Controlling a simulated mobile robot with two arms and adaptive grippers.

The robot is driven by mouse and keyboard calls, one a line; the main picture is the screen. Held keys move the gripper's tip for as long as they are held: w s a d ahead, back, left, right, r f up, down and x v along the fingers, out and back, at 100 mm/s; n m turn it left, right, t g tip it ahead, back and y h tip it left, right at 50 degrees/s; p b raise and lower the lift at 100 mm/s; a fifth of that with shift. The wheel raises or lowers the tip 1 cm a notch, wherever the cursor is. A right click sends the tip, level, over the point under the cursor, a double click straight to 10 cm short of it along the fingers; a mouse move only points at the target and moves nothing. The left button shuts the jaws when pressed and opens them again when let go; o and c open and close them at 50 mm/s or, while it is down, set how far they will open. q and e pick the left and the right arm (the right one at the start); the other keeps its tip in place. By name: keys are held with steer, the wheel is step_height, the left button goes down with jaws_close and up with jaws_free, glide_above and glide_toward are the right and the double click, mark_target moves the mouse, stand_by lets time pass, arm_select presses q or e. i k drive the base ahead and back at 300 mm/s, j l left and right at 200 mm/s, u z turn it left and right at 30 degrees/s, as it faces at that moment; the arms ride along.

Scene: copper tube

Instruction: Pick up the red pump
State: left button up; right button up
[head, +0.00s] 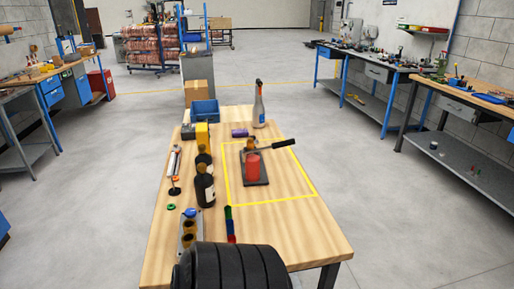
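The red pump (252,166) stands on a dark flat base plate inside the yellow square outline on the wooden table (285,232). It shows as a red upright cylinder with metal parts above it and a black handle (283,143) reaching out to the right. Nothing touches it from above. Neither of my grippers shows in the head view.
Dark bottles (204,188) stand close left of the yellow outline. A grey spray bottle (259,105), purple block (240,133) and blue bin (204,111) are behind. A black ribbed shape hides the near table end. The table's right side is clear.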

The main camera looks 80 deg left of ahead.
mark_target(254, 171)
steer(key=i+u, duration=0.45)
steer(key=i+l+u, duration=0.1)
steer(key=u, duration=0.4)
steer(key=i+l+u, duration=0.45)
steer(key=k+j, duration=0.05)
steer(key=j, duration=0.05)
